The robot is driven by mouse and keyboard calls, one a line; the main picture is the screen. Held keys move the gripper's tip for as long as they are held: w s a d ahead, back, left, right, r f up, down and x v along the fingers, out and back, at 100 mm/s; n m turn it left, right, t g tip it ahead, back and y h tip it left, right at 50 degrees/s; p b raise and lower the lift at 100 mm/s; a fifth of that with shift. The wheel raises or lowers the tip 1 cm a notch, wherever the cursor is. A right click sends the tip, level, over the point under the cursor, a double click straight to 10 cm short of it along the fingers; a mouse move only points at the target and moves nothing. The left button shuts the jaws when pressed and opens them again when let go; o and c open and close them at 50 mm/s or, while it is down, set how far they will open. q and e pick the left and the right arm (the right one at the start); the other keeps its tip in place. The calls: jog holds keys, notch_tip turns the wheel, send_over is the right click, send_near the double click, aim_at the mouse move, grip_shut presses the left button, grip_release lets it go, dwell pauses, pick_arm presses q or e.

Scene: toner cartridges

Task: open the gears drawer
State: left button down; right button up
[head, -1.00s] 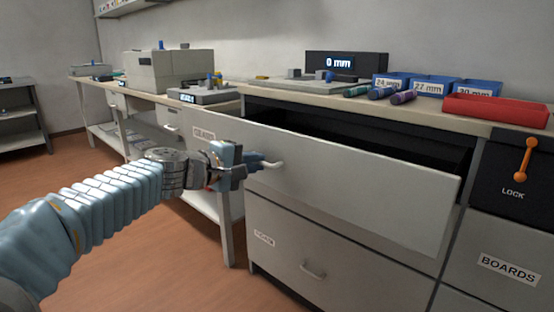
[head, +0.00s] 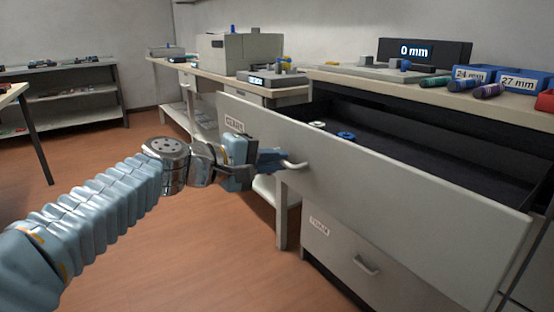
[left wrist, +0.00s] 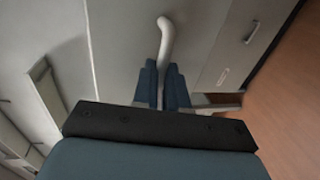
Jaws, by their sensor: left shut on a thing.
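The gears drawer (head: 400,205) is pulled well out of the workbench, and its label (head: 234,123) is on the left of its front. Its dark inside shows a white ring-shaped part (head: 317,125) and a blue one (head: 346,135) near the left end. My left gripper (head: 290,164) is shut on the drawer's pale handle (head: 297,166). In the left wrist view the two blue fingers (left wrist: 163,88) sit on either side of the handle (left wrist: 165,38). The right gripper is not in view.
A closed lower drawer (head: 345,250) with its own handle lies beneath. The bench top (head: 400,92) holds a 0 mm display (head: 418,51), coloured cylinders and blue bins (head: 522,82). A shelf unit (head: 75,95) stands at the far left. The floor at left is clear.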

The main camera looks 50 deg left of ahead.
pick_arm(q)
jog(key=c, duration=1.2)
grip_release()
jog(key=p+v, duration=0.1)
jog(key=v, duration=1.3)
jog(key=shift+w, duration=0.1)
